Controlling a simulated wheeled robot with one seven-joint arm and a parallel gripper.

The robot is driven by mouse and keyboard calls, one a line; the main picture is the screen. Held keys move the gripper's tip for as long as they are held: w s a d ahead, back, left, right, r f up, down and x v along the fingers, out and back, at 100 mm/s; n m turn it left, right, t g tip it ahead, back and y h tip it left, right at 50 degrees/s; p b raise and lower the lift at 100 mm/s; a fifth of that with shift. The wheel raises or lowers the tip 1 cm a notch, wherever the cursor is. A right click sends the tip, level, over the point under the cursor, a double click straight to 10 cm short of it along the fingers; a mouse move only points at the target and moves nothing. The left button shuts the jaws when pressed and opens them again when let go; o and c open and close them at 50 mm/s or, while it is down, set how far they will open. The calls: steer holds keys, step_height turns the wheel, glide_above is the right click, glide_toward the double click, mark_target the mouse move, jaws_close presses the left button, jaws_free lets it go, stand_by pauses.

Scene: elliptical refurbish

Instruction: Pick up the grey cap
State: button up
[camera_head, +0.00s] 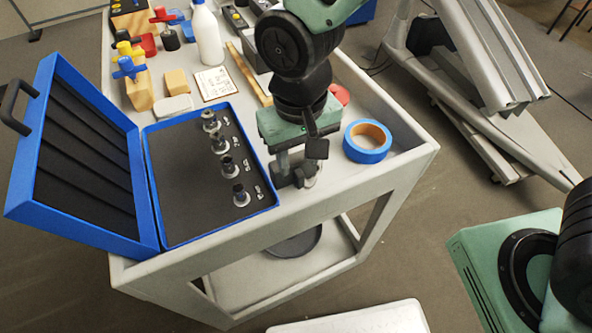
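My gripper (296,172) hangs pointing down over the cart top, just right of the open blue case. Its fingers are dark and grey and partly overlap one another in this view, so the gap between them is unclear. A small grey piece shows at the fingertips; I cannot tell whether it is the grey cap, part of a finger or something held. Several small grey-and-black metal pieces (220,145) stand in a row on the dark foam of the blue case (212,240). I cannot single out a grey cap for certain.
The grey cart (400,163) carries a blue tape roll (367,141) right of my gripper. Behind are a white bottle (207,35), a paper card (215,83), a wooden strip (248,72) and wooden blocks (177,82). The case lid (75,165) stands open at left.

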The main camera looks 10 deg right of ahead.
mark_target(300, 174)
steer(key=shift+w+d+f, duration=0.1)
steer(key=shift+f, duration=1.6)
steer(key=shift+w+d+f, duration=0.1)
steer(key=shift+f, duration=1.55)
jaws_close()
